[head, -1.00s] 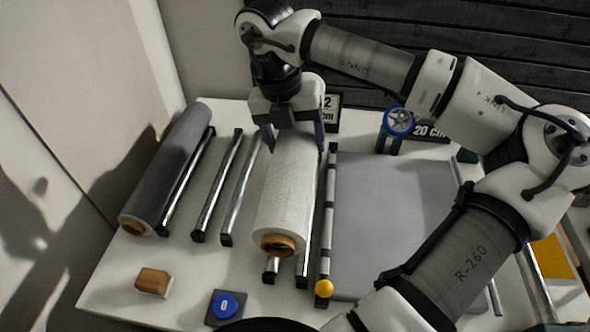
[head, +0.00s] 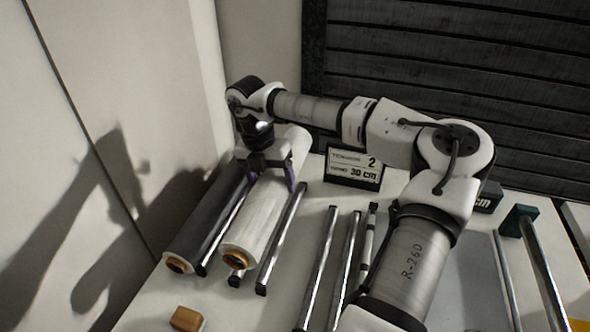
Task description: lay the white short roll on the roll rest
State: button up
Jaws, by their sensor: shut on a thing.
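The white roll (head: 262,213) with an orange-brown core lies lengthwise in my gripper (head: 270,175), whose purple fingers straddle it past its middle. The roll is over a pair of silver rails with dark ends, the left rail (head: 236,280) and the right rail (head: 284,236), which look like the roll rest. The roll hides most of the left rail. I cannot tell whether it touches the rails or hangs just above them.
A dark grey roll (head: 208,222) lies close on the left, by the wall. More rails (head: 318,270) stand to the right. A sign reading 30 cm (head: 353,167) stands behind. A wooden block (head: 186,319) sits in front.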

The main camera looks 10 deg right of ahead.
jog(key=shift+w+a+f, duration=0.35)
jog(key=shift+a+f, duration=0.15)
jog(key=shift+f, duration=0.1)
jog(key=shift+f+b, duration=2.75)
jog(key=shift+f, duration=1.8)
jog(key=o, duration=1.4)
notch_tip(320, 180, up, 14)
jog(key=a+b, duration=0.2)
jog(key=shift+w+a+f+b, duration=0.2)
jog(key=shift+w+b, duration=0.1)
jog(key=shift+w, duration=0.15)
